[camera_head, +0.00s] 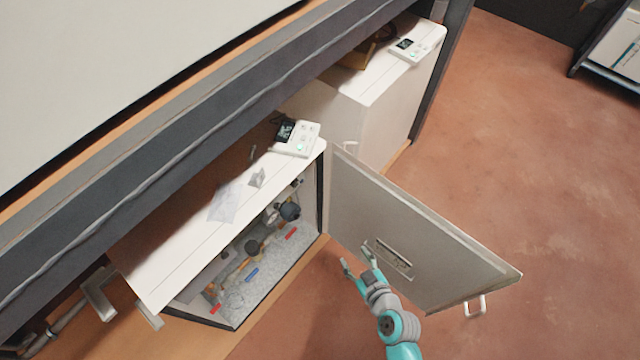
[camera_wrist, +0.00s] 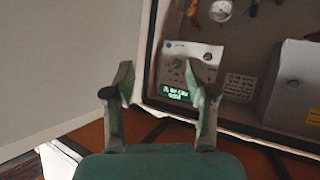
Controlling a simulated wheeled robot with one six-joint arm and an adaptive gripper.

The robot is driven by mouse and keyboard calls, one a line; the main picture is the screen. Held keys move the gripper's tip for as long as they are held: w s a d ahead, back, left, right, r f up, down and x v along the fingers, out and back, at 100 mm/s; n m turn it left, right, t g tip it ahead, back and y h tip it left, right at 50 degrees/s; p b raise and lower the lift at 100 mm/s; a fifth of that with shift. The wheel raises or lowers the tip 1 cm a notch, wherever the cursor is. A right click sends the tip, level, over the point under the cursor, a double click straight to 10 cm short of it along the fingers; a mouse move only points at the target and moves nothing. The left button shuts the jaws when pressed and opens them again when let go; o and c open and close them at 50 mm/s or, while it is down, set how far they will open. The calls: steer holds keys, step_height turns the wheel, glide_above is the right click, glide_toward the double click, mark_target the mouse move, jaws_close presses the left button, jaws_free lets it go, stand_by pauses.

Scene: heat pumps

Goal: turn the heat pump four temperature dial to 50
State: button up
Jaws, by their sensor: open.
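A white heat pump cabinet (camera_head: 160,265) stands open, with its grey door (camera_head: 410,225) swung out to the right. No number is readable, so I cannot tell whether it is heat pump four. In the wrist view, a light control panel (camera_wrist: 190,68) inside has small round controls (camera_wrist: 178,64) and a lit display (camera_wrist: 176,94). The display text is too small to read, and I cannot tell which control is the temperature dial. My gripper (camera_head: 357,259) is open and empty in front of the cabinet, beside the door. In the wrist view, its fingers (camera_wrist: 162,90) point towards the panel, apart from it.
A round gauge (camera_wrist: 221,10) sits above the panel, and a grey box (camera_wrist: 297,88) is to its right. A controller (camera_head: 298,138) lies on the cabinet top. A second closed cabinet (camera_head: 385,110) stands behind the door.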

steer(key=w+a+n+y, duration=0.2)
steer(key=w+a, duration=0.2)
steer(key=w, duration=0.3)
steer(key=n+g+y, duration=0.2)
steer(key=n+y, duration=0.1)
steer(key=n, duration=0.1)
glide_toward(297, 184)
steer(key=x, duration=0.8)
steer(key=shift+w+a+f, duration=0.1)
steer(key=shift+a, duration=0.15)
jaws_close()
